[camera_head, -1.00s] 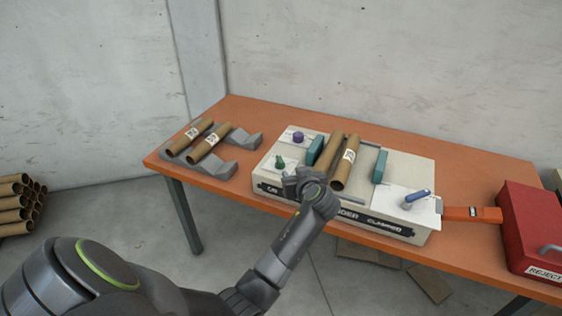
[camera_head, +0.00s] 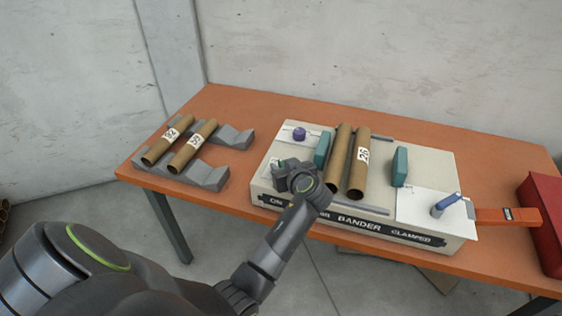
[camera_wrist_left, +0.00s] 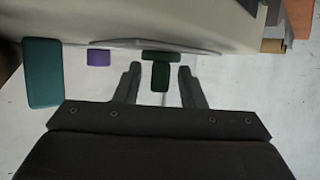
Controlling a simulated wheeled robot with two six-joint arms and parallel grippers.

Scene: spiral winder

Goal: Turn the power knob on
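A beige bander machine (camera_head: 272,187) stands on the orange table. A small green knob (camera_wrist_left: 161,74) sits between the two fingers of my left gripper (camera_wrist_left: 158,82) in the left wrist view. The fingers are open, with a gap showing on each side of the knob's stem. In the head view my left gripper (camera_head: 284,172) is over the machine's front left corner and mostly hides the green knob. A purple knob (camera_head: 299,133) is behind it, and also shows in the wrist view (camera_wrist_left: 98,58). My right gripper is not in view.
A teal block (camera_head: 322,150) stands close right of my gripper, beside two brown tubes (camera_head: 357,177). A second teal block (camera_head: 400,167) and a blue-handled lever (camera_head: 446,204) are further right. Grey racks (camera_head: 205,175) with two tubes are left. A red box (camera_head: 543,215) is far right.

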